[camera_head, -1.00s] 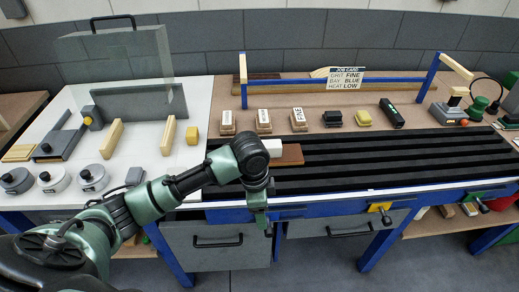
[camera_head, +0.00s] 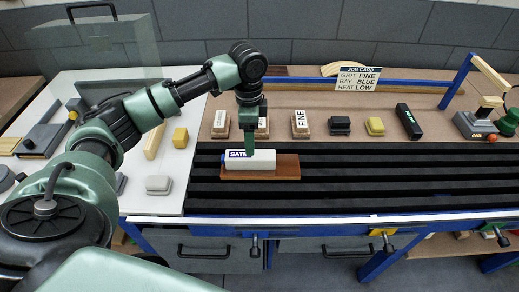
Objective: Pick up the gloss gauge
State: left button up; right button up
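A white block with dark lettering beginning "SATI" (camera_head: 265,160) lies on a brown board (camera_head: 288,168) at the left of the black slatted bed; it may be the gloss gauge, but I cannot be sure. A black bar with green markings (camera_head: 409,121) lies on the back shelf, and its text is too small to read surely. My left gripper (camera_head: 249,148) points down at the white block, with a green finger covering part of its lettering. I cannot tell whether the fingers are apart or touch the block. My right gripper is not in view.
Sanding blocks, including one marked "FINE" (camera_head: 301,122), and a yellow block (camera_head: 375,126) stand behind the black bed (camera_head: 400,175). A job card (camera_head: 358,80) hangs on a blue rail. The bed's right part is clear.

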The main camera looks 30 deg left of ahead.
aim_at(251, 160)
pick_arm(q)
jog(key=f, duration=0.1)
jog(key=s+f+p, duration=0.1)
jog(key=f, duration=0.1)
jog(key=shift+s+d+f, duration=0.15)
jog(key=shift+s, duration=0.15)
jog(key=f, duration=0.2)
jog(key=p, duration=0.1)
jog(key=shift+w+f, duration=0.25)
jog(key=shift+f, duration=0.7)
jog(key=c, duration=1.4)
grip_shut()
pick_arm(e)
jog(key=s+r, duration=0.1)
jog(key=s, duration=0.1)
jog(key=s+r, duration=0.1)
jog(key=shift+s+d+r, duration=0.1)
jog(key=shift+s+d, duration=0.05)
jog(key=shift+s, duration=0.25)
pick_arm(q)
jog(key=shift+r, duration=0.15)
